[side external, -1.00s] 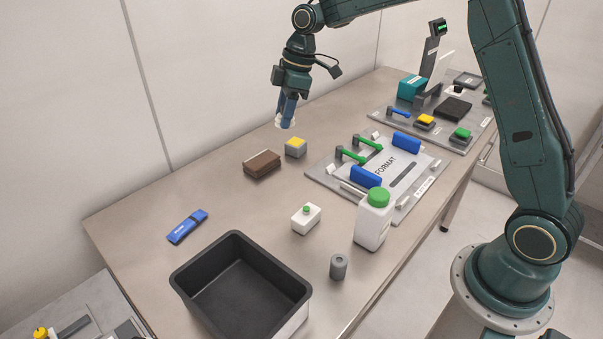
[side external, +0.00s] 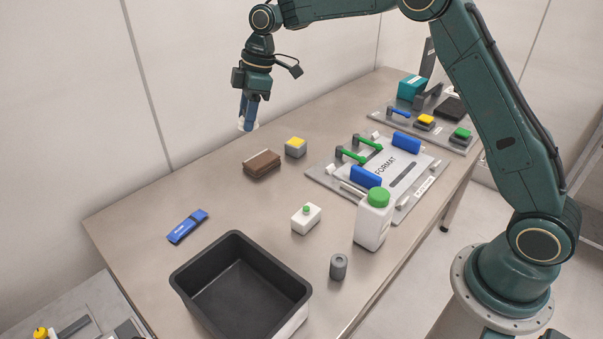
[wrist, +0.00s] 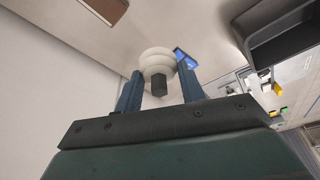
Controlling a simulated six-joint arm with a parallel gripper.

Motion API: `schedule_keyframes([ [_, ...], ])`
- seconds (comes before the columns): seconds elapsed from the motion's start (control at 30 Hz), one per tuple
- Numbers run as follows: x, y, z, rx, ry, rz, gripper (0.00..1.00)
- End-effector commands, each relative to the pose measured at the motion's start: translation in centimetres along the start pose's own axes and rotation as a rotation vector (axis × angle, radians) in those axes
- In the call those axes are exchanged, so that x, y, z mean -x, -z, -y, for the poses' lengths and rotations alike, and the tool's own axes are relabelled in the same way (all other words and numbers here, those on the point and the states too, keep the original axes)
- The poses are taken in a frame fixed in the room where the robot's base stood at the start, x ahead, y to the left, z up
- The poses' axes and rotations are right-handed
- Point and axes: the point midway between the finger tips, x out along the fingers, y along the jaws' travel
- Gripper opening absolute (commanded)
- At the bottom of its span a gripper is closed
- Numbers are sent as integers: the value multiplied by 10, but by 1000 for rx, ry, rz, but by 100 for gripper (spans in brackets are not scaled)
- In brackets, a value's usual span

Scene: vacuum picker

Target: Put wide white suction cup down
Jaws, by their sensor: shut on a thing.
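The wide white suction cup (wrist: 158,62) is held between the blue fingers of my gripper (wrist: 160,88) in the wrist view. Its dark fitting sits between the two fingers and its pale round bellows stand out beyond the fingertips. In the side view my gripper (side external: 248,116) hangs over the far left part of the table, pointing down. A little of the white cup shows at its fingertips, above the table top and apart from it.
A brown block (side external: 262,164) and a grey block with a yellow top (side external: 296,147) lie nearest my gripper. The table's left part has free room.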

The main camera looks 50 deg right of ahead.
Motion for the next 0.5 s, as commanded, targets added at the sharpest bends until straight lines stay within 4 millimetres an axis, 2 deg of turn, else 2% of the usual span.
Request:
schedule_keyframes([
  [0.03,-4,13,0,19,3,-1,18],
  [0.2,-14,46,3,63,10,1,18],
  [0.3,-18,60,4,81,11,1,18],
  [0.5,-22,74,7,100,13,2,18],
])
